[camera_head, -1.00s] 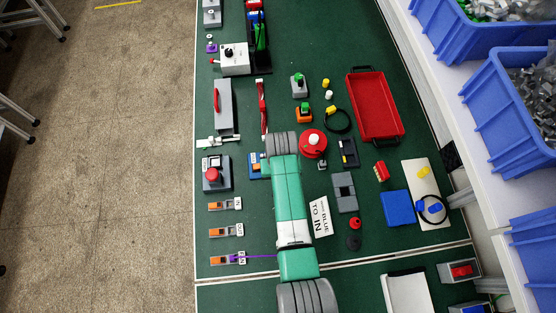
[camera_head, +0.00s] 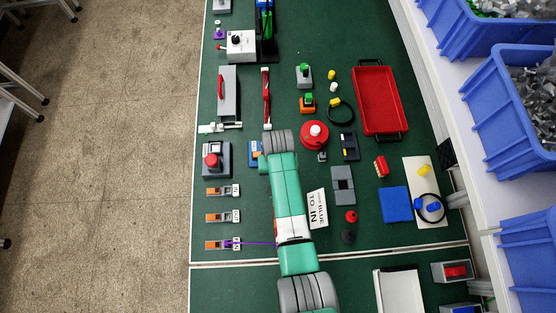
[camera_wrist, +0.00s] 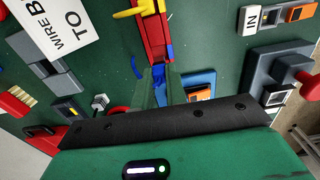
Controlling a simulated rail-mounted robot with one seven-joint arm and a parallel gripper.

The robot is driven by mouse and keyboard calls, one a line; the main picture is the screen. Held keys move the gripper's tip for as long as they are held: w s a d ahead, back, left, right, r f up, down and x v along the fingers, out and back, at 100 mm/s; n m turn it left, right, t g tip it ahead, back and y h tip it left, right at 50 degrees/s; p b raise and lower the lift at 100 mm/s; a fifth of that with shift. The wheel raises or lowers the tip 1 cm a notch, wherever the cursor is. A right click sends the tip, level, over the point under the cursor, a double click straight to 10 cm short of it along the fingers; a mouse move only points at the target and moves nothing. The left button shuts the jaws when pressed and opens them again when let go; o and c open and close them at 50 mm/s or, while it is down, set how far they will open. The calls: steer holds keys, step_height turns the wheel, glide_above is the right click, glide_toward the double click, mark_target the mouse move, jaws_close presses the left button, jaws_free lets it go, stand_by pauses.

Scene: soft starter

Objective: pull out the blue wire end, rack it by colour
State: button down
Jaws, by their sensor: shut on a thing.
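In the wrist view, my gripper (camera_wrist: 160,88) has its green fingers close together on a small blue wire end (camera_wrist: 159,70). A blue arc of wire (camera_wrist: 135,66) shows beside the fingers. The blue wire end is at the near end of a red block (camera_wrist: 153,35) with a yellow piece (camera_wrist: 140,10) at its far end. I cannot tell whether the wire end is still seated there. I cannot make out a colour rack for certain.
A sign reading "BLUE TO IN" (camera_head: 317,209) lies right of my arm. Orange-and-grey terminals (camera_head: 222,191) stand at left, the lowest with a purple wire (camera_head: 252,243). A red emergency button (camera_head: 212,161), red disc (camera_head: 315,135) and red tray (camera_head: 380,100) stand nearby.

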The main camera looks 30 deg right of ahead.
steer(key=shift+f+b, duration=1.25)
steer(key=shift+f, duration=0.7)
steer(key=c, duration=1.3)
jaws_free()
steer(key=shift+c, duration=0.2)
steer(key=shift+r, duration=0.1)
step_height(320, 180, up, 8)
steer(key=shift+f+p, duration=0.1)
steer(key=shift+p, duration=0.5)
